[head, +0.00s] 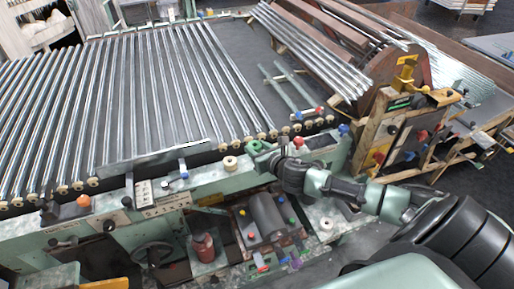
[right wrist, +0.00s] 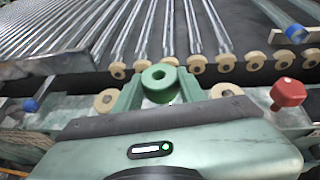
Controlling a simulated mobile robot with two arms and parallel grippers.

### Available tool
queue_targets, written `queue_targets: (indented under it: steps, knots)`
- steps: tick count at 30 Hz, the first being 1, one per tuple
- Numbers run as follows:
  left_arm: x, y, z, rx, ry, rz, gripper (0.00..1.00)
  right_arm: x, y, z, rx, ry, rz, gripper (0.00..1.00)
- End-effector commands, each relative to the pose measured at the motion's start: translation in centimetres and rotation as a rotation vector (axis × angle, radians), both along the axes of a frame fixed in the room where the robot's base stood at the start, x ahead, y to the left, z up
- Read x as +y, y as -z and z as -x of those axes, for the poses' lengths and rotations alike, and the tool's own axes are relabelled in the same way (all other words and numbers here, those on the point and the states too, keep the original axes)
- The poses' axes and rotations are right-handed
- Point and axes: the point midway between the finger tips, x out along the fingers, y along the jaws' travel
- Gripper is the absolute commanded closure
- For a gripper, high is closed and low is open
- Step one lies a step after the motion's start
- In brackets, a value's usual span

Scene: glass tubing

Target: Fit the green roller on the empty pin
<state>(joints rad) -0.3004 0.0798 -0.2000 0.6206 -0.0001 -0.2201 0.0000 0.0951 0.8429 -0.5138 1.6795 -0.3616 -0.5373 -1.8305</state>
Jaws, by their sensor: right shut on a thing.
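The green roller (right wrist: 160,82) is a short ring with a hole in its middle. My right gripper (right wrist: 158,92) is shut on it, with one finger on each side. In the head view the roller (head: 255,147) is at the tip of my right gripper (head: 261,151), above the green rail and close to the row of tan rollers (head: 285,130). That row also shows just beyond the green roller in the right wrist view (right wrist: 197,64). I cannot make out an empty pin in either view. My left gripper is not in view.
Glass tubes (head: 150,85) lie over the dark bed behind the rollers. A tan ring (head: 230,163) sits on the rail left of my gripper. A red knob (right wrist: 288,93) stands close on the right. A blue knob (head: 343,129) is farther right.

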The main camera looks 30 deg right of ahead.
Motion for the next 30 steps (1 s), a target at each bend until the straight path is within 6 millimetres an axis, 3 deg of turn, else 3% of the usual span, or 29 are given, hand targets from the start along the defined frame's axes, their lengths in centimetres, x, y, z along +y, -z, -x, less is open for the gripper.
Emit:
queue_targets:
  steps: [30]
  knots:
    - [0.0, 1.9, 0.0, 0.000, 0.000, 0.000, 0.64, 0.0, 2.6, 0.0, -0.001, -0.001, 0.000, 1.00]
